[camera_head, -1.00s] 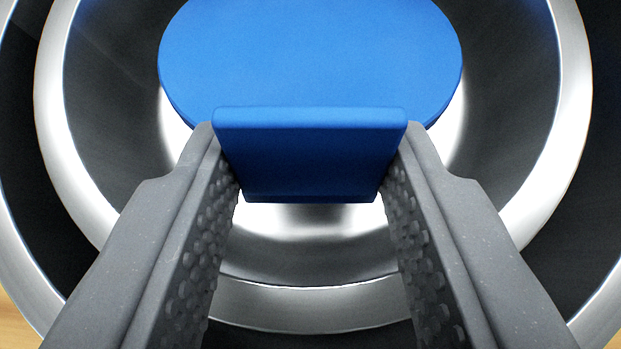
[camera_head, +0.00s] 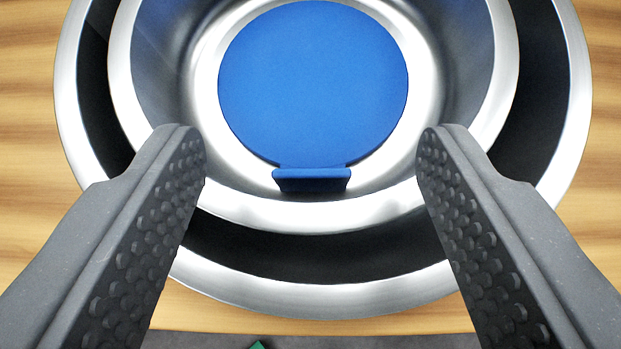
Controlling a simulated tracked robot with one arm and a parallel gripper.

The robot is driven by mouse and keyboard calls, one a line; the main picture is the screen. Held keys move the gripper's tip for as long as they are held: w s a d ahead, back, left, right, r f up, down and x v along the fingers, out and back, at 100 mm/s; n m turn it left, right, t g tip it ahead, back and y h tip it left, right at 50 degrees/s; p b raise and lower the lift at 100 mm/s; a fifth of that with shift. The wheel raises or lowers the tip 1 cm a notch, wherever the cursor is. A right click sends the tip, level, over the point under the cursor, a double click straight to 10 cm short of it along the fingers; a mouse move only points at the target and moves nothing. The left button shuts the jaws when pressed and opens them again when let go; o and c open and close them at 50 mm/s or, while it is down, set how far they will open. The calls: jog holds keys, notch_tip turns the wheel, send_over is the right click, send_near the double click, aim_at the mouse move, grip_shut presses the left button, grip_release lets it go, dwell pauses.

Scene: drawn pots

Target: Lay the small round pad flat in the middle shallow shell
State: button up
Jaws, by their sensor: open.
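The small round blue pad (camera_head: 313,85) lies in the inner metal shell (camera_head: 466,60), its tab (camera_head: 312,180) pointing toward me. It looks flat on the shell's floor. The inner shell sits inside a larger metal shell (camera_head: 310,298) with a dark inside. Whether this nest is the middle one of several cannot be told from this view. My gripper (camera_head: 311,150) is open and empty, its fingers wide apart on either side of the tab, touching neither pad nor tab. The far edges of the shells are cut off at the top.
The shells stand on a striped wooden surface (camera_head: 30,120), bare on the left and right. Its front edge shows at the bottom, with a grey area (camera_head: 380,341) beyond it. A small green bit (camera_head: 258,345) shows there.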

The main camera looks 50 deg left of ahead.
jog(key=p+v, duration=0.2)
jog(key=v, duration=0.6)
jog(key=w+d+r+m+t+h, duration=0.35)
jog(key=d+r, duration=0.65)
jog(key=r, duration=0.4)
jog(key=w+d+r+m+t+h, duration=0.3)
jog(key=w+d+r+t, duration=0.1)
jog(key=d+r, duration=0.8)
jog(key=s+d+r+m+h, duration=0.1)
jog(key=s+d+r, duration=0.3)
jog(key=s+r, duration=0.3)
jog(key=s+d+r+m+t, duration=0.1)
jog(key=s+d+r, duration=0.3)
jog(key=s+r, duration=0.4)
notch_tip(320, 180, up, 7)
jog(key=shift+f+m+h, duration=0.1)
jog(key=shift+m+h, duration=0.25)
jog(key=shift+m, duration=0.4)
jog(key=shift+s+d, duration=0.1)
jog(key=shift+d, duration=0.05)
